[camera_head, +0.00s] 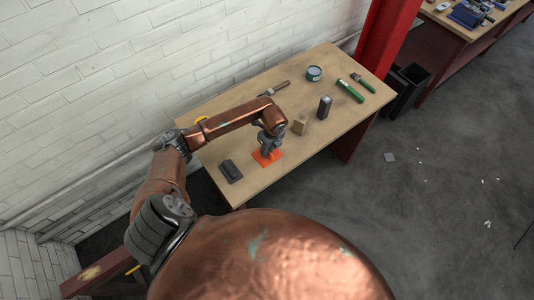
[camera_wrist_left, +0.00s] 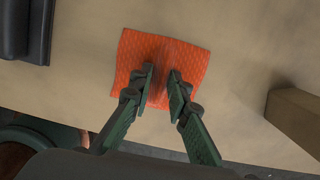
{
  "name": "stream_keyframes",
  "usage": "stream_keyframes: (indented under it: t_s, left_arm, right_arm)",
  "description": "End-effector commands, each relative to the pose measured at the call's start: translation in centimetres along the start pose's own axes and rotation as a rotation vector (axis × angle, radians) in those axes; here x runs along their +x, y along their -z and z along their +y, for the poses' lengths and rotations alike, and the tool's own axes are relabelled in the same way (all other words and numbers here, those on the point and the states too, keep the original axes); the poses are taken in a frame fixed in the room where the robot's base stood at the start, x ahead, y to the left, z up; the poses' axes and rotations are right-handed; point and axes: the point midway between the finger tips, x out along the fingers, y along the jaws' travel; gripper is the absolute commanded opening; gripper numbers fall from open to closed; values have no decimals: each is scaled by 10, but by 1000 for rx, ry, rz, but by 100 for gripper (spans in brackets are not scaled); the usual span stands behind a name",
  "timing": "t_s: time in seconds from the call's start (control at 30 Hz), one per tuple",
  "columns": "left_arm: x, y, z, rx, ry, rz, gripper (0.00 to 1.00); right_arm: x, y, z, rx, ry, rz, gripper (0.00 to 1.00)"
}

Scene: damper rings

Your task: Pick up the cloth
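The orange cloth (camera_head: 262,162) lies on the wooden table near its front edge. In the left wrist view the cloth (camera_wrist_left: 135,58) is a roughly square patch with a fine pattern and a darker crease or shadow down its middle. My left gripper (camera_head: 267,151) points down over the cloth. In the left wrist view its two dark green fingers (camera_wrist_left: 161,77) are a short gap apart, with orange cloth showing between the tips. Whether the fingertips touch the cloth cannot be told. My right gripper is in neither view.
On the table (camera_head: 215,150), a dark block (camera_head: 230,171) lies left of the cloth and a wooden block (camera_head: 299,125) right of it. A white brick wall stands behind.

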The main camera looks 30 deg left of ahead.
Motion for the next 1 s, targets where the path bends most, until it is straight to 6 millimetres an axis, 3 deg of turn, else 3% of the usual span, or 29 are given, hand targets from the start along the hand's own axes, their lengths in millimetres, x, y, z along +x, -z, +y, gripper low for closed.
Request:
stream_keyframes:
  t_s: [0.2,0.67,0.9,1.0]
  left_arm:
    - [0,0,0,0,0,0,0]
    - [-4,-1,0,0,0,-1,0]
    - [-30,-6,-1,1,4,-3,0]
    - [-50,6,5,5,5,-1,0]
  right_arm:
    - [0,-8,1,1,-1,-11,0]
    - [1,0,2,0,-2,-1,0]
    - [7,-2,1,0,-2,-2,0]
    - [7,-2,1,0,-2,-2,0]
